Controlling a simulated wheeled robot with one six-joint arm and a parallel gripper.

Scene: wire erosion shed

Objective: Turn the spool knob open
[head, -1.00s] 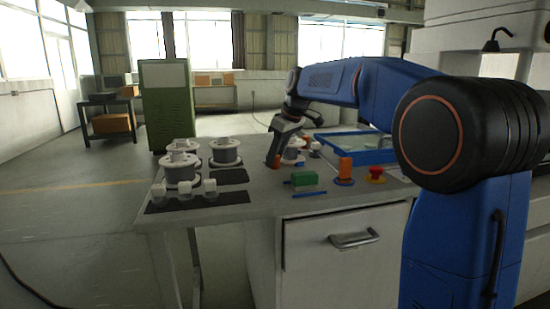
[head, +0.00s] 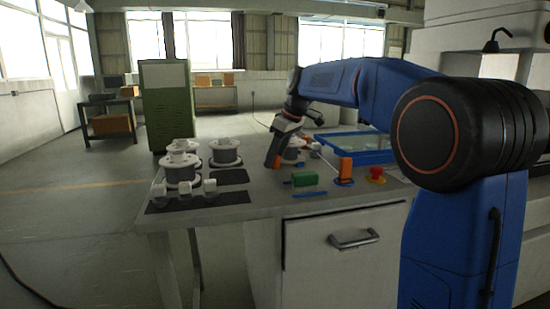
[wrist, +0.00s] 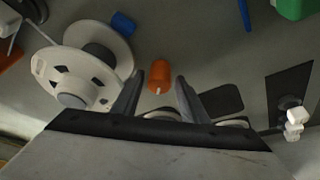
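The likely spool knob is a small orange cylinder with a white mark (wrist: 160,75), standing on the bench beside a white spool (wrist: 62,80). In the wrist view my gripper (wrist: 158,80) is open, with its dark fingers apart on either side of the knob. The knob shows in the gap near the fingertips; I cannot tell whether they touch it. In the head view my gripper (head: 274,157) points down at the left of the spool (head: 293,156), which it partly hides.
A green block (head: 304,180), an orange upright block (head: 345,167) and a red button (head: 376,173) stand to the front right. A blue-rimmed tray (head: 372,157) is behind them. Several spools (head: 182,170) and a dark mat with white blocks (head: 157,207) are at the left.

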